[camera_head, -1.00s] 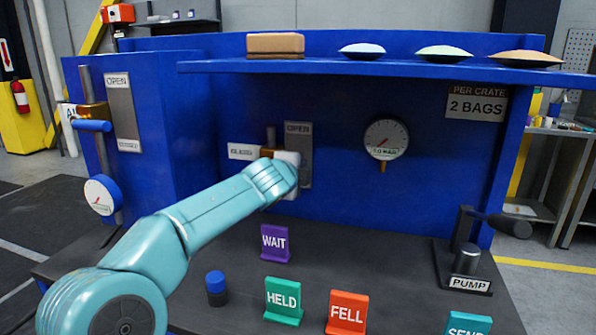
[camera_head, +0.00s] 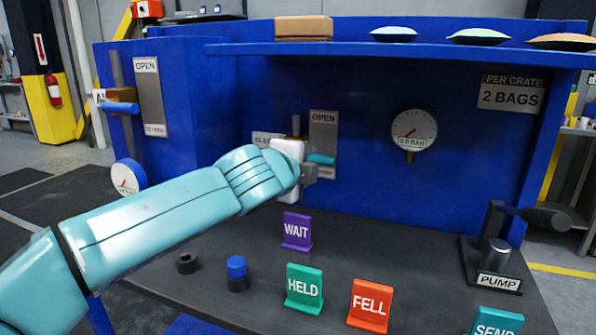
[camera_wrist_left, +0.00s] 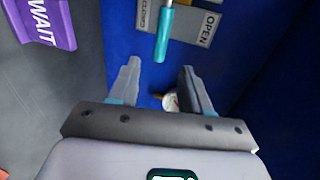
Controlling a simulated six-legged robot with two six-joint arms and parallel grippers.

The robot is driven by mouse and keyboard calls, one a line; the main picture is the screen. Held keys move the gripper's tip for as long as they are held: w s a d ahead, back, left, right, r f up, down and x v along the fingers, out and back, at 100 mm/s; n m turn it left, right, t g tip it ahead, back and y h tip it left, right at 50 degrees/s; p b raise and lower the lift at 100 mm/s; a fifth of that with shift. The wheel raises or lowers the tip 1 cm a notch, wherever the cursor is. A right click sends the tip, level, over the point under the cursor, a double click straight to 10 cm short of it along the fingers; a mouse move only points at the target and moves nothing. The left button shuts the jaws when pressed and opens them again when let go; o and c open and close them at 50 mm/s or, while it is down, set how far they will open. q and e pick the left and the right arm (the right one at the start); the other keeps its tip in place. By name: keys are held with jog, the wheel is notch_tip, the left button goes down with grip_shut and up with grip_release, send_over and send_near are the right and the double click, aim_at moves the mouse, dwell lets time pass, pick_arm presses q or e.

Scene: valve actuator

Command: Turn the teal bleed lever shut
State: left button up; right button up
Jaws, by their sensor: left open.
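The teal bleed lever (camera_head: 321,158) sticks out to the right from its pipe fitting on the blue back panel, across a grey plate (camera_head: 324,130) marked OPEN at the top. My left gripper (camera_head: 309,173) is just below and left of the lever's end, and hides much of the fitting. In the left wrist view, the teal lever (camera_wrist_left: 163,38) points toward my open left gripper (camera_wrist_left: 158,72). Its tip lies between the lines of the two fingers, just beyond their tips. The fingers hold nothing. My right gripper is in neither view.
A shelf (camera_head: 400,50) with a box and several bags overhangs the panel. A gauge (camera_head: 413,131) is right of the lever. WAIT (camera_head: 296,231), HELD and FELL signs stand on the bench below. A pump (camera_head: 496,255) is at right. A blue-handled valve (camera_head: 121,108) is at left.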

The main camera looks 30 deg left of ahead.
pick_arm(q)
jog(key=shift+v, duration=1.6)
